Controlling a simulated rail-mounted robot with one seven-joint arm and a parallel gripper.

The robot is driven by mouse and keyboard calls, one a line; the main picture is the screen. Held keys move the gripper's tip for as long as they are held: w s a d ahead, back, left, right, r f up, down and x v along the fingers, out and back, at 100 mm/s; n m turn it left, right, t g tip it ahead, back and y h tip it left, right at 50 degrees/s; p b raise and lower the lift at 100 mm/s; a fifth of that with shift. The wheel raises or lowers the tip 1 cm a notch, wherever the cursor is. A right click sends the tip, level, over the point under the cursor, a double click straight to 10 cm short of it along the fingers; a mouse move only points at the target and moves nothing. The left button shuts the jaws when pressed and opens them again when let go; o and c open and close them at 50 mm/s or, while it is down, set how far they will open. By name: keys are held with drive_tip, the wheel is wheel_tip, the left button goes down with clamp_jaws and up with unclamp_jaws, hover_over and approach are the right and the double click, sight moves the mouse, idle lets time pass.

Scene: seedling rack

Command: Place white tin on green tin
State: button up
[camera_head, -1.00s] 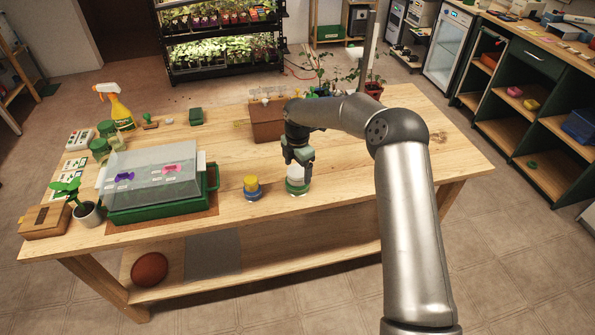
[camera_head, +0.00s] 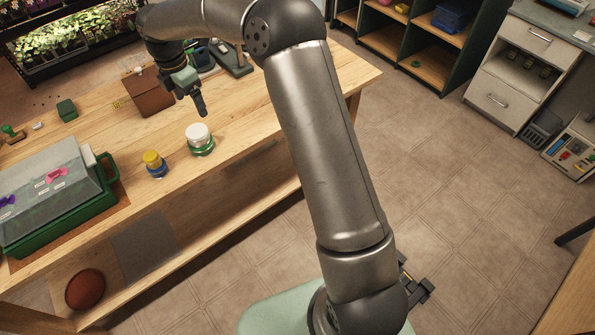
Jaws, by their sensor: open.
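The white tin (camera_head: 197,132) sits upright on top of the green tin (camera_head: 202,150) near the front edge of the wooden table. The two look stacked and roughly in line. My gripper (camera_head: 201,108) is open and empty, just above and behind the white tin, with a small gap. Only one finger shows clearly; the other is hidden behind it.
A yellow tin (camera_head: 151,157) on a blue tin (camera_head: 157,172) stands just left of the stack. A clear-lidded propagator with a green base (camera_head: 70,218) is further left. Bare tabletop lies right of the stack.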

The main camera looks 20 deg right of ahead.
drive_tip(key=s+d+r+m+h, duration=0.1)
drive_tip(key=s+d+r+m, duration=0.2)
drive_tip(key=s+d+m, duration=0.45)
drive_tip(key=s+d+r+m, duration=0.4)
drive_tip(key=s, duration=0.7)
drive_tip(key=s+d+f+m, duration=0.2)
drive_tip(key=s+m, duration=0.4)
drive_tip(key=s, duration=0.3)
drive_tip(key=s+d+f+m+y, duration=0.1)
drive_tip(key=s+d+m, duration=0.3)
drive_tip(key=s, duration=0.5)
drive_tip(key=shift+s+f+m+t+y, duration=0.3)
drive_tip(key=shift+f+m, duration=0.05)
drive_tip(key=shift+m, duration=0.7)
